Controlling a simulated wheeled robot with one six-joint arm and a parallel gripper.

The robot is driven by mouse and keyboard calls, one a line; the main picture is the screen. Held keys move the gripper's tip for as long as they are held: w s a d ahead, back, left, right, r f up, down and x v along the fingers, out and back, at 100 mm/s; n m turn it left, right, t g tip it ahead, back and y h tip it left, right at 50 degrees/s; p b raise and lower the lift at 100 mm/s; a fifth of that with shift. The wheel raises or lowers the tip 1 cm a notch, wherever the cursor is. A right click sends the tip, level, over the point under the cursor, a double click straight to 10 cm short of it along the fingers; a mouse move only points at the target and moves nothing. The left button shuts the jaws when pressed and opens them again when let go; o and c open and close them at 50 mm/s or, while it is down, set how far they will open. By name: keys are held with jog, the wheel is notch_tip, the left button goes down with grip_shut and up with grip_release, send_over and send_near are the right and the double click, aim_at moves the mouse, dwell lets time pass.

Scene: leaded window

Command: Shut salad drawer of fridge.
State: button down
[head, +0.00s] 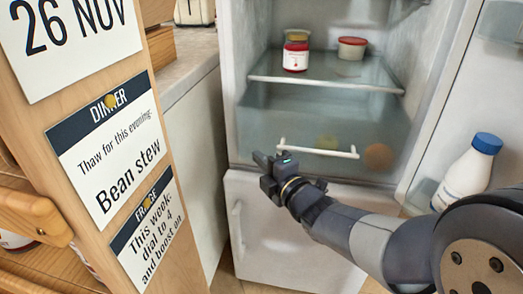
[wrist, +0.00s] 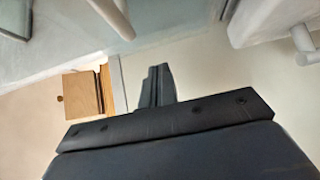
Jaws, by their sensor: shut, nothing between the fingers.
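The salad drawer (head: 270,125) is a clear, greenish bin low in the open fridge (head: 233,150), with a white bar handle (head: 318,150) on its front. A yellow-green item and an orange item show dimly through it. I cannot tell exactly how far out the drawer stands. My gripper (head: 263,162) is shut and empty, just left of and slightly below the handle's left end in the head view. Contact with the drawer cannot be made out. In the wrist view its dark fingers (wrist: 157,85) are together, with a pale bar at the top left above them.
A glass shelf (head: 325,83) above the drawer holds a red-labelled jar (head: 296,56) and a red-lidded tub (head: 351,48). The open fridge door at right holds a blue-capped bottle (head: 468,172). A white lower door (head: 275,225) is shut. A wooden panel with notices (head: 110,150) stands at left.

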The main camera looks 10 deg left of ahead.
aim_at(253, 139)
jog(key=w, duration=0.4)
jog(key=shift+w+a, duration=0.25)
jog(key=shift+a, duration=0.15)
jog(key=shift+w, duration=0.3)
